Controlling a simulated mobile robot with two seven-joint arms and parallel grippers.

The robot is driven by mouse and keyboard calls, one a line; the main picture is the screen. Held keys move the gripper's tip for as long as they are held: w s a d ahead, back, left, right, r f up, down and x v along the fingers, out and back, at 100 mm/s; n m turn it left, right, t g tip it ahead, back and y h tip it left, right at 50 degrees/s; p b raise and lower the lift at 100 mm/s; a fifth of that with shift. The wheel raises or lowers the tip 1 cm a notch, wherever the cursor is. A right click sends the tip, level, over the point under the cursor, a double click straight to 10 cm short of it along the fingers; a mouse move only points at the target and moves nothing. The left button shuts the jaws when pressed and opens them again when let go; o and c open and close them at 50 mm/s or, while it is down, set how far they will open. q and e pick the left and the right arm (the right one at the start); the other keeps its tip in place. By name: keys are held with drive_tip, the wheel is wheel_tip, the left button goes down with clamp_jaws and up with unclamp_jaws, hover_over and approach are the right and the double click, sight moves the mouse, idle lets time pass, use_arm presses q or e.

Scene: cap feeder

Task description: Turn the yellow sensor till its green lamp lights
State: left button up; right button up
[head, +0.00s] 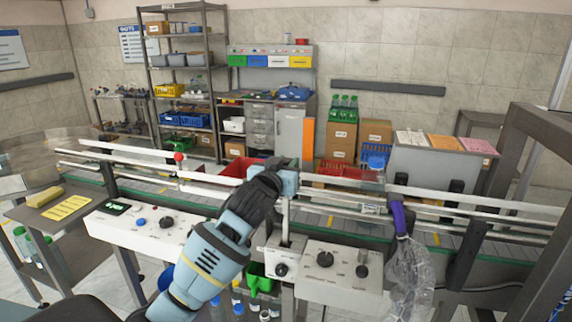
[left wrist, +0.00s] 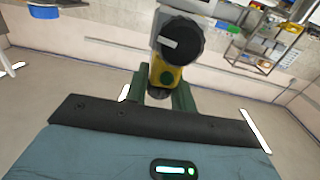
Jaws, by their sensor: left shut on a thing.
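The yellow sensor (left wrist: 165,70) shows in the left wrist view, below a black knob with a white mark (left wrist: 180,42). A small round green lamp (left wrist: 167,77) is on its face; it looks dull green, and I cannot tell whether it is lit. My left gripper (left wrist: 161,92) is shut on the sensor, with one dark green finger on each side of its body. In the head view my left gripper (head: 275,172) reaches the conveyor rail and hides the sensor. My right gripper is in neither view.
The conveyor (head: 335,220) with its pale rails runs across the head view. A white control box with knobs (head: 325,272) stands in front, right of my left arm. A clear bag (head: 408,275) hangs at the right. A white panel (head: 140,230) is left of my arm.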

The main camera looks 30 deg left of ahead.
use_arm(q)
drive_tip(key=shift+n+g+y, duration=0.8)
drive_tip(key=shift+n+y, duration=0.8)
drive_tip(key=shift+y, duration=0.7)
drive_tip(key=o, duration=1)
drive_tip(key=shift+c, duration=0.2)
drive_tip(key=shift+s, duration=0.1)
drive_tip(key=shift+s+d, duration=0.2)
drive_tip(key=shift+s, duration=0.1)
drive_tip(key=v, duration=0.7)
